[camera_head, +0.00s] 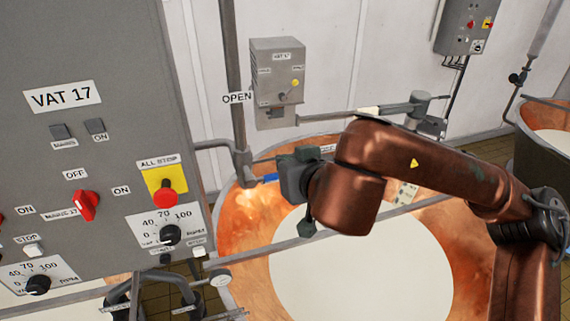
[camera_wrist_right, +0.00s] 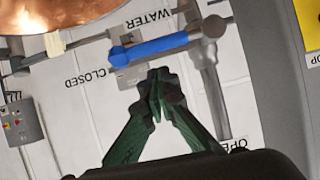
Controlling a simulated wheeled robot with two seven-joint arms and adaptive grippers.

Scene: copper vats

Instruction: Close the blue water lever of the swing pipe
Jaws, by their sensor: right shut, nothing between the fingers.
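The blue water lever (camera_wrist_right: 160,46) lies across the upper middle of the right wrist view, between the WATER and CLOSED labels. Its right end meets a grey pipe joint (camera_wrist_right: 213,27), and its free end is near the CLOSED label. The OPEN label is far below, beside the grey pipe. My right gripper (camera_wrist_right: 157,88) is shut and empty, with its green fingertips just below the lever in that view; whether they touch it I cannot tell. In the head view a short blue piece of the lever (camera_head: 270,177) shows left of my right gripper (camera_head: 288,178), which hides the rest. My left gripper is not in view.
The VAT 17 control panel (camera_head: 90,120) with knobs and a red stop button (camera_head: 165,192) stands close on the left. A copper vat (camera_head: 262,225) with pale contents lies below my right arm. A small wall box (camera_head: 277,75) and grey pipes (camera_head: 233,80) are behind.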

